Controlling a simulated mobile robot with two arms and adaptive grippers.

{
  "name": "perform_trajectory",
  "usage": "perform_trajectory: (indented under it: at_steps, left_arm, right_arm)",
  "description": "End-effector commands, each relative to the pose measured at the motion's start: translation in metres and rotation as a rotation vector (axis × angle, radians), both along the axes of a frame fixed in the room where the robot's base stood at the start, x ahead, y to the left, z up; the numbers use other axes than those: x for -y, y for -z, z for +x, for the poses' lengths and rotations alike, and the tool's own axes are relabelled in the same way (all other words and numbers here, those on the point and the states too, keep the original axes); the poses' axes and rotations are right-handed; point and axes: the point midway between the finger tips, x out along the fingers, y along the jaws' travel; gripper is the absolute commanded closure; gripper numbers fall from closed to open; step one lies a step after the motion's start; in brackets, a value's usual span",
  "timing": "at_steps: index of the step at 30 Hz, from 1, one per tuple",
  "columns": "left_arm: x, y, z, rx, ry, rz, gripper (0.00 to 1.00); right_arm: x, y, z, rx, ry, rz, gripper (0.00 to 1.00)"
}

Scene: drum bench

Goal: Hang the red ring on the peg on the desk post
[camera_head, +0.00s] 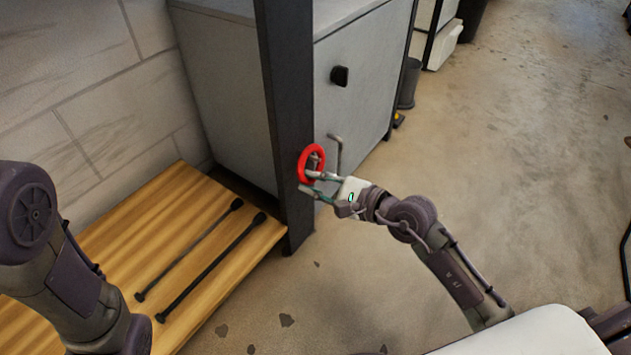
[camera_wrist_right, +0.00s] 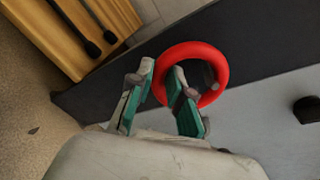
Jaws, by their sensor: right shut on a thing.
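The red ring (camera_head: 304,158) is upright in front of the dark desk post (camera_head: 284,90). My right gripper (camera_head: 311,184) is at the ring's lower side, shut on its rim; in the right wrist view one finger reaches into the opening of the ring (camera_wrist_right: 222,62). A thin grey bent rod (camera_head: 340,153), probably the peg, shows just right of the ring. A grey piece (camera_wrist_right: 209,76) is seen within the ring's opening in the wrist view. I cannot tell whether the peg passes through the ring. My left gripper is out of view.
A wooden bench top (camera_head: 185,190) on the left bears two dark rods (camera_head: 212,268) with knobbed ends. A grey cabinet (camera_head: 365,70) with a black knob (camera_head: 339,76) stands behind the post. The concrete floor (camera_head: 520,150) to the right is clear.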

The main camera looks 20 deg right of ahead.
Motion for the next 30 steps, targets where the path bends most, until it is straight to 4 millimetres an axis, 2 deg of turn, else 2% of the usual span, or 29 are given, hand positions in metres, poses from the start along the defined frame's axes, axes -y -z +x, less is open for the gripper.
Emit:
perform_trajectory:
  at_steps: [12, 13, 18, 30]
  left_arm:
    - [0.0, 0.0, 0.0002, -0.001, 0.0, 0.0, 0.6]
    - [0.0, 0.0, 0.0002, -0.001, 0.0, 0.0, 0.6]
    - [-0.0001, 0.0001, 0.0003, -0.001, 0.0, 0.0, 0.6]
    - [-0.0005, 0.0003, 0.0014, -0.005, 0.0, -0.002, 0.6]
  right_arm:
    - [0.0003, -0.0004, 0.0, 0.001, 0.001, 0.0, 1.0]
    - [0.0003, -0.0004, 0.0, 0.001, 0.001, 0.0, 0.8]
    - [0.0002, -0.0003, 0.0, 0.001, 0.001, 0.0, 0.52]
    - [0.0056, -0.0011, -0.0062, 0.0, 0.001, -0.002, 0.52]
